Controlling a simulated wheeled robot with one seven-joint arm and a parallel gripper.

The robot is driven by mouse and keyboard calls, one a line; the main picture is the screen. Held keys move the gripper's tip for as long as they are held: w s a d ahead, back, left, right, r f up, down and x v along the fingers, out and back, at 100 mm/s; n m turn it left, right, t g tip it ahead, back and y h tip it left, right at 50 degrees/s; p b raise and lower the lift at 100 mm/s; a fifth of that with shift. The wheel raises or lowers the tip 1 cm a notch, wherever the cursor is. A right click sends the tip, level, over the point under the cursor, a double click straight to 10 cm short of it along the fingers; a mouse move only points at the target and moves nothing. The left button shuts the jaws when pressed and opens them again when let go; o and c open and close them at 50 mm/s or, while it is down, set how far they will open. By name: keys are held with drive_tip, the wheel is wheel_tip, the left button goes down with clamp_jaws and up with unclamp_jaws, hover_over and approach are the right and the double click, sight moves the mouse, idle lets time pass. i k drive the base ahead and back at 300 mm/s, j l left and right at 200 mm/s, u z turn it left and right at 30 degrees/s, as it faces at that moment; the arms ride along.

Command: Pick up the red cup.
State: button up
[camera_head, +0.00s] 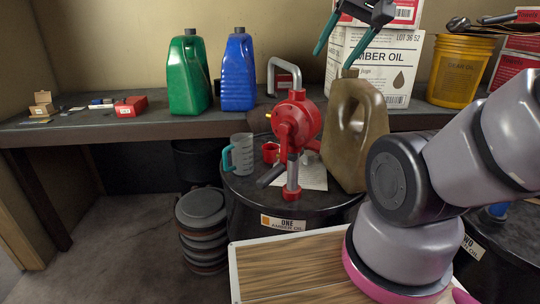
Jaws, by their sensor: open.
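The small red cup (269,152) stands on the black drum (244,196) labelled ONE. It sits between a clear measuring jug and a red hand pump, and the pump partly hides its right side. My gripper (336,50) is at the top of the view, high above the drum and to the right of the cup. Its two teal-edged fingers are spread apart and empty. It is well away from the cup, in front of the white boxes.
The red pump (297,125), measuring jug (242,155) and brown jerrycan (352,130) crowd the drum top. Behind, a workbench (85,128) holds green (188,75) and blue (238,72) jugs, boxes and a yellow bucket (458,72). A wooden board (295,270) lies in front.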

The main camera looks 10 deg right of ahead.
sight(271, 153)
drive_tip(key=j+z, duration=0.4)
drive_tip(key=j, duration=1)
drive_tip(key=i+j+z, duration=0.15)
drive_tip(key=j+z, duration=0.35)
drive_tip(key=j, duration=0.4)
drive_tip(key=j+z, duration=0.45)
drive_tip(key=j, duration=0.45)
drive_tip(key=i+j+z, duration=0.15)
drive_tip(key=j, duration=0.25)
drive_tip(key=i+j+z, duration=0.2)
drive_tip(key=j, duration=0.2)
drive_tip(key=i+l, duration=0.1)
drive_tip(key=l, duration=0.4)
